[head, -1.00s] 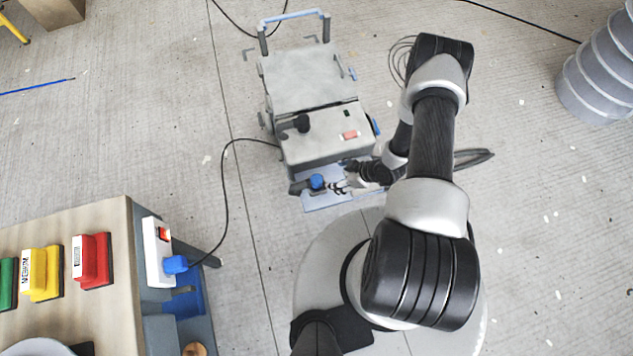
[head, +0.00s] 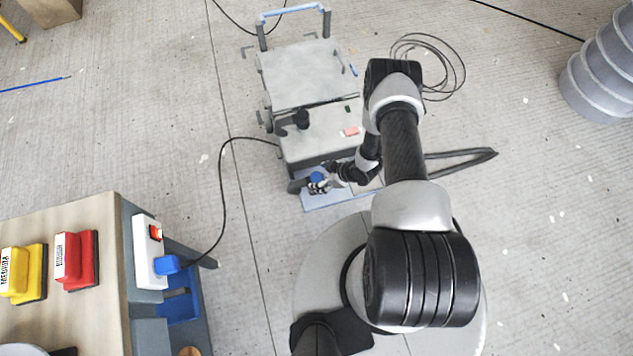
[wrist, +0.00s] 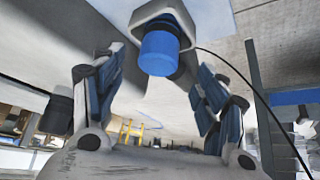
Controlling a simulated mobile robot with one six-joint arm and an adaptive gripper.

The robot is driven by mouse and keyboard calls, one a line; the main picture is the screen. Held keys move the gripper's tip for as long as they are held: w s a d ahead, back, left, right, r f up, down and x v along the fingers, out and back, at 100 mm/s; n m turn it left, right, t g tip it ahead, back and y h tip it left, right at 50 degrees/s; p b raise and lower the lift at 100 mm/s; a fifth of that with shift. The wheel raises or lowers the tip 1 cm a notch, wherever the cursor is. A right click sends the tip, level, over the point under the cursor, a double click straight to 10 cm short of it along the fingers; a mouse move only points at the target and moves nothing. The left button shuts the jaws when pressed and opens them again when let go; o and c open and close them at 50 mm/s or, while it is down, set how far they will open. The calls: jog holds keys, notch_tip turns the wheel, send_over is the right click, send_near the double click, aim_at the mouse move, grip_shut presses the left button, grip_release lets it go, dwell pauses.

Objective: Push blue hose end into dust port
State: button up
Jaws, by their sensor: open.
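The blue hose end (head: 317,178) is a short blue cylinder at the low front of the grey wheeled machine (head: 325,130). In the wrist view the blue cylinder (wrist: 160,52) sits on a grey mount and hangs between the fingertips. My gripper (head: 322,184) is at the blue end in the head view. In the wrist view my gripper (wrist: 161,72) is open, with a finger on either side of the cylinder and gaps to both. I cannot make out which part is the dust port.
A bench (head: 95,270) with yellow and red blocks stands at the lower left, with a white switch box (head: 148,245) on its side. A black cable (head: 222,190) runs from it to the machine. Black hose (head: 465,160) lies on the floor at right. A grey ribbed cylinder (head: 600,80) stands far right.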

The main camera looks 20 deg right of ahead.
aim_at(318, 178)
dwell(0.3)
jog(key=b+x, duration=0.3)
jog(key=x, duration=0.2)
jog(key=shift+w+f, duration=0.1)
jog(key=shift+f, duration=0.1)
jog(key=shift+r, duration=0.1)
jog(key=shift+d, duration=0.1)
jog(key=c, duration=1.1)
